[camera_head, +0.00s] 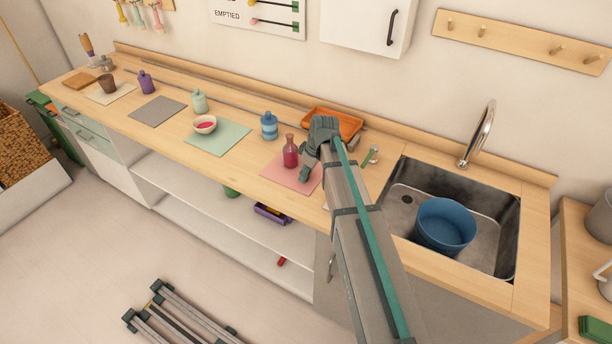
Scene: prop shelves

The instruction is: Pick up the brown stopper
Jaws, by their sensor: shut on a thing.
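My gripper (306,172) reaches down over the pink mat (277,172), just right of a red bottle (290,156). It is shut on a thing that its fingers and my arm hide. I cannot make out the brown stopper clearly. The red bottle stands upright on the mat, and its narrow top looks brownish, too small to tell whether a stopper sits in it.
An orange tray (345,124) lies behind my gripper. A blue striped bottle (269,127) and a green mat (232,143) with a bowl (205,124) are to the left. The sink (402,180) with a blue tub (445,226) is to the right.

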